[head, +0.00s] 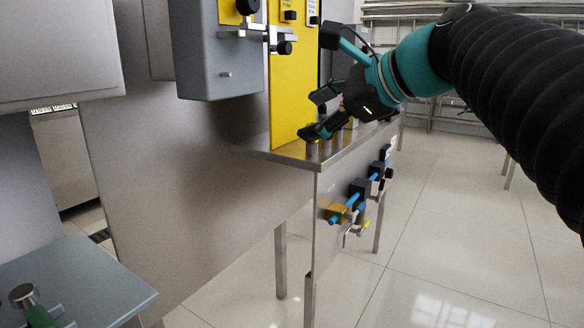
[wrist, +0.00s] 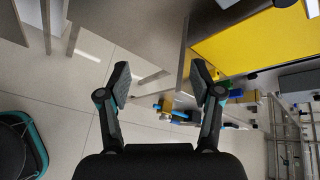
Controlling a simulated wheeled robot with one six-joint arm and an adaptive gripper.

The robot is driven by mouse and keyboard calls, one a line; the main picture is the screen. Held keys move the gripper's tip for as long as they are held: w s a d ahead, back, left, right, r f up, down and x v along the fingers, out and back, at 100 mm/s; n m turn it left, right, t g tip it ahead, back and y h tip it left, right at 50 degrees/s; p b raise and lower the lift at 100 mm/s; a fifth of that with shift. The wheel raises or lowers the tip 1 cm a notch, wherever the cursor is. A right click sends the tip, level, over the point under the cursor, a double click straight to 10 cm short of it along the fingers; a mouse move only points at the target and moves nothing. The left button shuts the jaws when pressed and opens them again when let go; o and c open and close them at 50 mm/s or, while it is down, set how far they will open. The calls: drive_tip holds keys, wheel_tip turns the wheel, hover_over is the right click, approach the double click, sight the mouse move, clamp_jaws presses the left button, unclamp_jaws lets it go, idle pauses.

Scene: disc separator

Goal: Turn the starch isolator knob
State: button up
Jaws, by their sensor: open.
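Several black knobs show in the head view, and their labels are too small to read, so I cannot tell which is the starch isolator knob. One black knob on a yellow plate (head: 247,7) sits on the grey box (head: 215,60), partly cut off by the top edge. Another black knob (head: 284,47) sticks out in front of the yellow panel (head: 285,95). My gripper (head: 318,112) is open and empty, right of the yellow panel and over the steel shelf. In the wrist view, the open fingers (wrist: 160,70) have nothing between them, and the yellow panel (wrist: 245,45) is at upper right.
The steel shelf (head: 275,153) juts out below the yellow panel. Blue and yellow valve fittings (head: 350,200) are on the stand's side below it. A grey-blue surface (head: 90,275) is at lower left. The tiled floor (head: 450,215) is open on the right.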

drive_tip(key=s+f+n+g+h, duration=0.1)
drive_tip(key=s+f+n+h, duration=0.1)
drive_tip(key=f, duration=0.6)
drive_tip(key=shift+s+d+f+n+p, duration=0.2)
drive_tip(key=shift+s+d+n+p, duration=0.2)
drive_tip(key=shift+s+n, duration=0.55)
drive_tip(key=shift+w, duration=0.15)
